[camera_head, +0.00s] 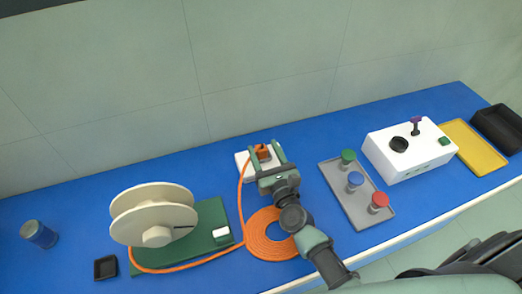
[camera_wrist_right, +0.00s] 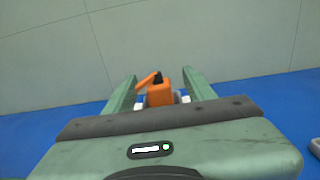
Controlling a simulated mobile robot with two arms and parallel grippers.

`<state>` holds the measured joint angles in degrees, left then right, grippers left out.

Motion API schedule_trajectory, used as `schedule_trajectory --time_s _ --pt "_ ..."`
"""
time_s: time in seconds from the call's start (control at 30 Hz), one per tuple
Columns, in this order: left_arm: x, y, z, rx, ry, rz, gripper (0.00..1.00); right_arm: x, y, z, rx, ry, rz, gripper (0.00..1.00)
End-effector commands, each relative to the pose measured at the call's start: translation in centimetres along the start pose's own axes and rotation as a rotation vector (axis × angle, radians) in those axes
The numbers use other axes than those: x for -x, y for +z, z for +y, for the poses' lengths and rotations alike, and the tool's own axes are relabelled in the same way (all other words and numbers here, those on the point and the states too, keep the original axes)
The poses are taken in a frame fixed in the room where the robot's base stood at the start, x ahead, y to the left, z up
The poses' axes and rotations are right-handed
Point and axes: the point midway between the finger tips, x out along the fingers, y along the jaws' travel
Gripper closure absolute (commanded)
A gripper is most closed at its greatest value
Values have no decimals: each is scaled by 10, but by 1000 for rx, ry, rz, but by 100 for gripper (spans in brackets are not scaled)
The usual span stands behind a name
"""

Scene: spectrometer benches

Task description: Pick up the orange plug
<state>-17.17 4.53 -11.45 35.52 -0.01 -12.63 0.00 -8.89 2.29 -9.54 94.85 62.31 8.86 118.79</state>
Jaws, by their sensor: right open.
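The orange plug (camera_head: 263,152) stands on a white block (camera_head: 242,161) near the middle of the blue bench. An orange cable runs from it down to the coil. My right gripper (camera_head: 264,152) is open, with one finger on each side of the plug. In the right wrist view the plug (camera_wrist_right: 160,93) shows between the two spread fingers (camera_wrist_right: 160,85), with gaps on both sides. Its lower part is hidden behind the gripper body. My left gripper is not in view.
An orange cable coil (camera_head: 268,246) lies beside my right arm. A cream reel (camera_head: 150,205) on a green base (camera_head: 212,218) stands left. A grey tray (camera_head: 337,186) with coloured-top pieces and a white box (camera_head: 408,165) stand right. The bench behind the plug is clear.

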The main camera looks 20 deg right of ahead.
Motion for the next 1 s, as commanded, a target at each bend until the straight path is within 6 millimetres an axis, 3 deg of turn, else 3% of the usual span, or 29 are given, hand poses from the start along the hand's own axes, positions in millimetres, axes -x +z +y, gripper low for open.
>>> schedule_trajectory --time_s 0.2,0.53,0.73,1.0 --pt "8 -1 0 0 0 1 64 -32 -2 3 2 0 -2 45" --pt "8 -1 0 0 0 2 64 -38 -4 3 1 0 -1 45" --pt "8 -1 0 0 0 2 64 -38 -4 3 1 0 -1 100" --pt "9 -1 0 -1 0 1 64 -38 -3 3 0 0 0 100"
